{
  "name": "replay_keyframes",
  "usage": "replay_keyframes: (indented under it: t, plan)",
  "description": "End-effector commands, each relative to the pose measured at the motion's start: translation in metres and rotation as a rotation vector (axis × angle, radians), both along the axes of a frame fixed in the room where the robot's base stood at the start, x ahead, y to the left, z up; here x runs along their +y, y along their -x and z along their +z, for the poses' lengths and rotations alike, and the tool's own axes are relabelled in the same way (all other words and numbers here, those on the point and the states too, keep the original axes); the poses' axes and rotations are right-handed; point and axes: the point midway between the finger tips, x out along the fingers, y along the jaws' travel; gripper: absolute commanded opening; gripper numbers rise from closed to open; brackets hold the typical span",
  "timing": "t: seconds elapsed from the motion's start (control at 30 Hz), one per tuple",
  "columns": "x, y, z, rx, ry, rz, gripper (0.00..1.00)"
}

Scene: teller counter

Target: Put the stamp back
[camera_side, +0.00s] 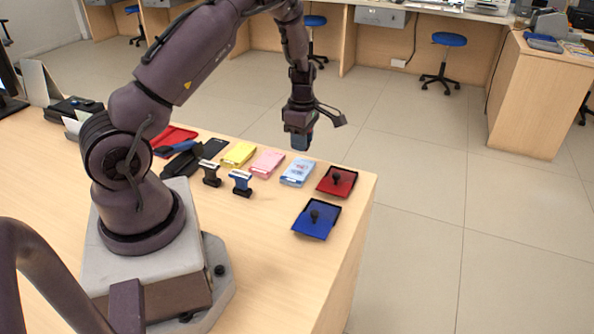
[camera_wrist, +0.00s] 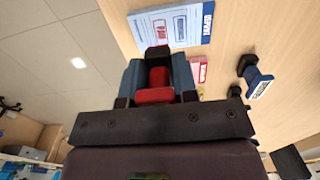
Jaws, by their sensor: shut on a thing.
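My gripper (camera_side: 300,140) is above the far side of the counter, over the area behind the light-blue pad. In the wrist view its blue-grey fingers (camera_wrist: 158,84) are shut on a red stamp (camera_wrist: 154,95) with a black part. The stamp's lower face is hidden, and the side view barely shows it. A blue stamp (camera_side: 241,182) stands on the counter to the left and nearer; it also shows in the wrist view (camera_wrist: 259,84). A black stamp-like piece (camera_side: 211,173) stands beside it.
A light-blue printed pad (camera_side: 297,173), pink pad (camera_side: 266,164) and yellow pad (camera_side: 239,154) lie in a row. A red ink pad (camera_side: 325,185) and a blue ink pad (camera_side: 303,225) lie near the right counter edge. The near counter (camera_side: 270,265) is clear.

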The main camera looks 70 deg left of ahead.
Motion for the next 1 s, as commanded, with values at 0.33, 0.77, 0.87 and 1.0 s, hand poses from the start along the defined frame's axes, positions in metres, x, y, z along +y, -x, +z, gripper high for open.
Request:
replay_keyframes:
  t: [0.33,0.77,0.87,1.0]
  plan:
    - [-0.061,0.021,0.019,-0.020,0.026,0.046,0.12]
    - [-0.100,0.102,0.002,0.006,0.005,0.382,0.12]
    - [-0.098,0.101,-0.013,0.001,-0.004,0.401,0.12]
    - [-0.097,0.100,-0.029,-0.001,-0.004,0.399,0.12]
